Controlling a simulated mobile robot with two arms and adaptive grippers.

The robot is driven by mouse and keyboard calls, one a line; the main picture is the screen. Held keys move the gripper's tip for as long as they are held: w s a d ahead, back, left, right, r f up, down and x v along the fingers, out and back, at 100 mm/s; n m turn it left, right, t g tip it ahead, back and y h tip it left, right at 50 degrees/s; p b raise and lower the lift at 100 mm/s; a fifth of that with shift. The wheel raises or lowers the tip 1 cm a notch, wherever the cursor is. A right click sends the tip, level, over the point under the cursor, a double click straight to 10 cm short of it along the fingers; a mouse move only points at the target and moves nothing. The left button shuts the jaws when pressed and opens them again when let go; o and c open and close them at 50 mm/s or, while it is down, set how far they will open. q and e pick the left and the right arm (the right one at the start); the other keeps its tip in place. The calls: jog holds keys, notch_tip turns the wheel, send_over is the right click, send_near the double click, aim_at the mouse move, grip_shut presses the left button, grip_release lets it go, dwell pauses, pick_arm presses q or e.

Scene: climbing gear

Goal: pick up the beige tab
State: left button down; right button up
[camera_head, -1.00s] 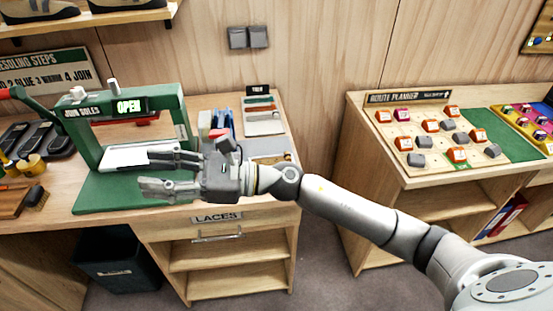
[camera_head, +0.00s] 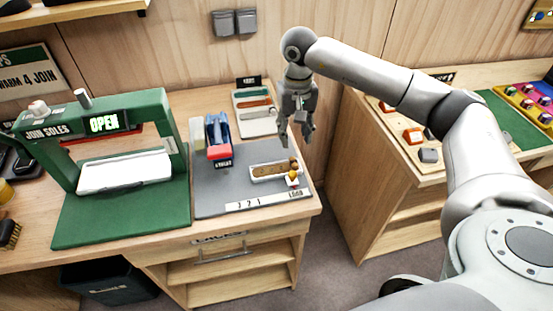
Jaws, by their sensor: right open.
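My right gripper (camera_head: 297,138) points down with its fingers apart and nothing between them. It hangs above the back right of the grey mat (camera_head: 217,184), right of a card with coloured strips (camera_head: 241,119). I cannot clearly single out a beige tab. A pale strip shows faintly low on that card, and a pale beige block (camera_head: 197,138) stands beside a blue holder (camera_head: 217,130). On the mat below the gripper is a pale tray (camera_head: 256,179) with a brown piece (camera_head: 268,172) in it. My left gripper is out of view.
A green press (camera_head: 164,112) marked OPEN stands on the left with a white pad (camera_head: 125,172) in it. A second bench with a board of orange and grey pieces (camera_head: 428,155) is on the right, partly behind my arm. A floor gap separates the benches.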

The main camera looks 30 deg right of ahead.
aim_at(294, 161)
jog(key=f, duration=0.1)
jog(key=s+f, duration=0.1)
jog(key=f, duration=0.1)
jog(key=shift+f+p, duration=0.15)
jog(key=shift+p, duration=0.2)
jog(key=shift+w+f, duration=0.1)
jog(key=shift+f, duration=0.2)
jog(key=shift+w+a+f+p, duration=0.1)
jog(key=shift+f+p, duration=0.25)
jog(key=shift+p, duration=0.05)
notch_tip(294, 161, down, 4)
jog(key=shift+f+p, duration=0.1)
jog(key=shift+p, duration=0.85)
jog(key=shift+f, duration=0.15)
jog(key=c, duration=0.5)
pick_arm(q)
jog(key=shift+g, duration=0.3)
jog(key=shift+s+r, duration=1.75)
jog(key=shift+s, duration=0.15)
pick_arm(e)
jog(key=c, duration=0.4)
